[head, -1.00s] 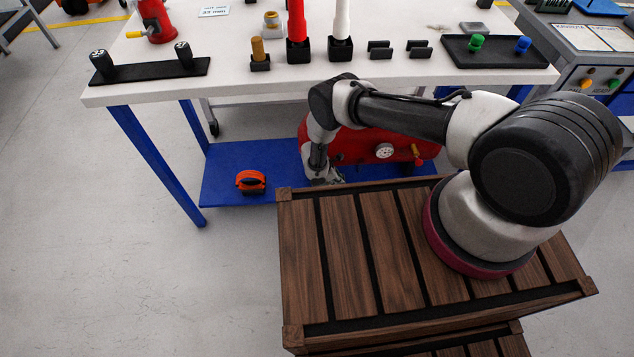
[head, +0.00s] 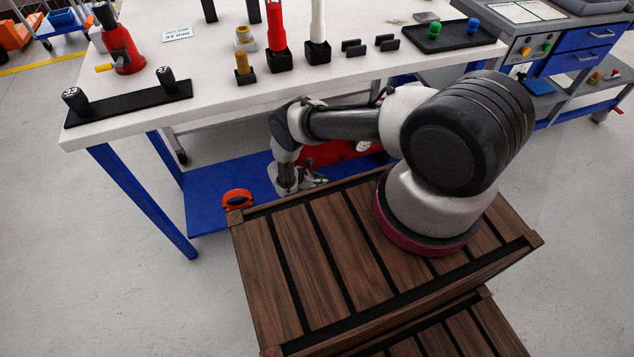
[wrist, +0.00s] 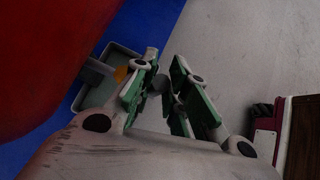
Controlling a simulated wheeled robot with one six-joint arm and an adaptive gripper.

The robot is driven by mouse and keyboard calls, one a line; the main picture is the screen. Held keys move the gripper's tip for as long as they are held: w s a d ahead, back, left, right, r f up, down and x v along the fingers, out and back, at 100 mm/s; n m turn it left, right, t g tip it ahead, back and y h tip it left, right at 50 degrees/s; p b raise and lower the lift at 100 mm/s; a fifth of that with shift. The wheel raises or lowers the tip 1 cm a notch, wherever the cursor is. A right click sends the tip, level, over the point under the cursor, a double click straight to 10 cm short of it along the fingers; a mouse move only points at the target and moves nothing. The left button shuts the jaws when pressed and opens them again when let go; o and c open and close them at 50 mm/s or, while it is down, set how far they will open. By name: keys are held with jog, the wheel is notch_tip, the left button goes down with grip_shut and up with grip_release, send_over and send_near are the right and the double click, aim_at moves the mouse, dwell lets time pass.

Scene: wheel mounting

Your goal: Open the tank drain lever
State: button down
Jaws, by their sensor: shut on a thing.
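The red tank (head: 325,153) lies on the blue lower shelf under the white bench in the head view, partly hidden by my arm and the wooden crate top. In the wrist view the tank (wrist: 50,50) fills the upper left. A grey stub with a yellow-orange end (wrist: 121,74) sticks out beside it, over a grey tray (wrist: 92,97). My gripper (wrist: 165,70) is close to the right of this stub, its green-sided fingers around a small grey piece. It is shut on what seems the drain lever, mostly hidden by the fingers. My gripper (head: 312,182) is low beside the tank in the head view.
The blue shelf (head: 205,212) carries an orange round object (head: 237,199) left of my gripper. The bench leg (head: 150,205) stands farther left. The wooden slatted top (head: 300,255) is close below my arm. Open floor (head: 100,280) lies left.

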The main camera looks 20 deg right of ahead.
jog(key=c, duration=1.4)
grip_release()
jog(key=shift+a, duration=0.1)
jog(key=v, duration=1.2)
